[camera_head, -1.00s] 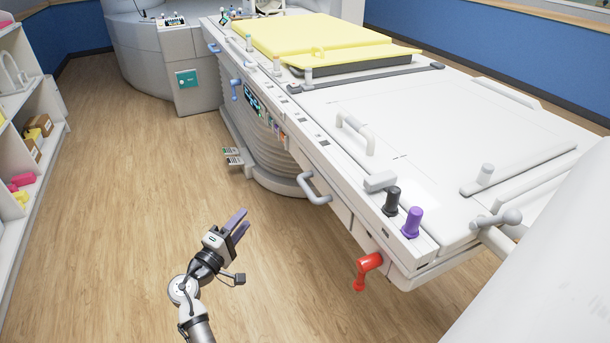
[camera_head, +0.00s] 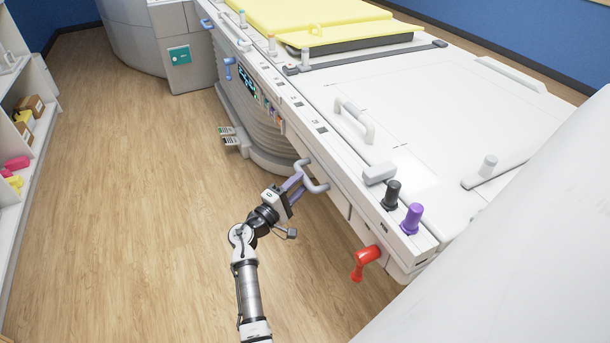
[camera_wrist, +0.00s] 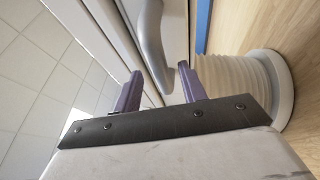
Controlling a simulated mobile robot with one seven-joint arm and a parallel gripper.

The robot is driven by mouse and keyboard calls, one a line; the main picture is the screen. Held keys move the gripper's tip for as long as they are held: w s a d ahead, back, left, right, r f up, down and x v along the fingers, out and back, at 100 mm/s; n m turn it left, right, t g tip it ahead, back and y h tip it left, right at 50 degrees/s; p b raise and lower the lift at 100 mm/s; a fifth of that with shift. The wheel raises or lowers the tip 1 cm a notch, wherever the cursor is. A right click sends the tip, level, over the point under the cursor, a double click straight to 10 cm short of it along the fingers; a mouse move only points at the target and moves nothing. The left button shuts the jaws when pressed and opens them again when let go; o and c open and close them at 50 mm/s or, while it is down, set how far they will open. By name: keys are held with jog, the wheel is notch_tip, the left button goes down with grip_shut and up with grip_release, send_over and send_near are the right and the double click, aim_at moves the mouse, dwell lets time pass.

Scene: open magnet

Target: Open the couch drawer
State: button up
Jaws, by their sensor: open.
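The couch drawer (camera_head: 336,199) is in the side of the white couch, below its top edge, and looks closed. Its grey bar handle (camera_head: 314,179) sticks out from the front. My gripper (camera_head: 295,182) is at the handle's left part, with its purple fingers pointing at it. In the wrist view my gripper (camera_wrist: 160,85) is open, and the grey handle (camera_wrist: 154,50) runs down between the two fingers, its lower end close to the right finger. I cannot tell whether a finger touches it.
A red lever (camera_head: 365,260) sticks out of the couch side to the right of the drawer. Black (camera_head: 392,194) and purple (camera_head: 412,218) knobs stand on the couch's edge. White shelves (camera_head: 25,140) stand at the far left. The wooden floor (camera_head: 130,240) between is clear.

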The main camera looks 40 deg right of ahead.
aim_at(305, 178)
jog(key=shift+x, duration=1.7)
grip_shut()
